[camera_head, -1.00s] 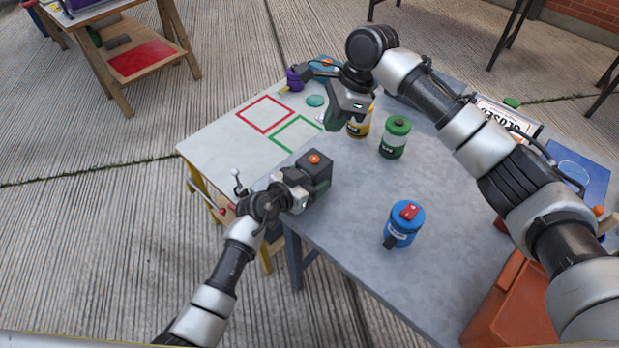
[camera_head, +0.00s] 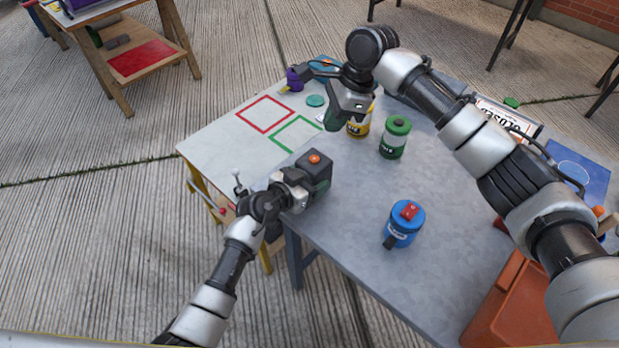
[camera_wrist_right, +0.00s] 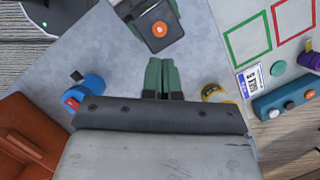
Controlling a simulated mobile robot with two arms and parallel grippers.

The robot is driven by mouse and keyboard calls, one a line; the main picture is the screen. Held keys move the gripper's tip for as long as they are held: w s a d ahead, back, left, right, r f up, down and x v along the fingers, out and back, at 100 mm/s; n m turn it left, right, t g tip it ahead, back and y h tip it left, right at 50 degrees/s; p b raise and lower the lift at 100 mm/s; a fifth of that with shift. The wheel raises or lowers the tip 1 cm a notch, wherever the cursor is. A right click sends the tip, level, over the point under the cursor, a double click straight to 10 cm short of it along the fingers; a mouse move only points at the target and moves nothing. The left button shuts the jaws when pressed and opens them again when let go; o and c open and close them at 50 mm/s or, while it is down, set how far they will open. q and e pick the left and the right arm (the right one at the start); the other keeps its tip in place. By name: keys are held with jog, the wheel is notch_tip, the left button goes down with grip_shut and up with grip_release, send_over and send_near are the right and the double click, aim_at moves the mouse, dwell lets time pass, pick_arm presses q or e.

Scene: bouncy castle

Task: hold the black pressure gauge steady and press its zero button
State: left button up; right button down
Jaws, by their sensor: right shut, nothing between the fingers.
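The black pressure gauge (camera_head: 318,166) is a dark box with an orange button (camera_head: 314,159) on its top face, at the table's near left edge. My left gripper (camera_head: 310,186) is against it, with its fingers along the gauge's sides; they are partly hidden. In the right wrist view the gauge (camera_wrist_right: 152,37) and its orange button (camera_wrist_right: 159,29) are at the top. My right gripper (camera_head: 333,118) is above the table, beyond the gauge and apart from it. Its green fingers (camera_wrist_right: 161,62) are together and empty.
An orange-brown bin (camera_head: 520,310) is at the lower right. The table between gauge and blue canister is clear.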

aim_at(314, 161)
jog(key=shift+a, duration=0.1)
jog(key=s+a+r+t+y, duration=0.1)
jog(key=a+r+t+y, duration=0.1)
jog(key=a+t+y, duration=0.25)
jog(key=shift+n+t+h, duration=0.25)
jog(key=shift+n+t, duration=0.15)
jog(key=shift+t, duration=0.05)
jog(key=shift+s+d+f, duration=0.1)
jog(key=shift+d+f, duration=0.05)
jog(key=shift+f, duration=1.3)
jog(key=shift+s+d+f, duration=0.1)
jog(key=shift+f, duration=1.4)
jog(key=shift+d+f, duration=0.15)
jog(key=shift+f, duration=1.3)
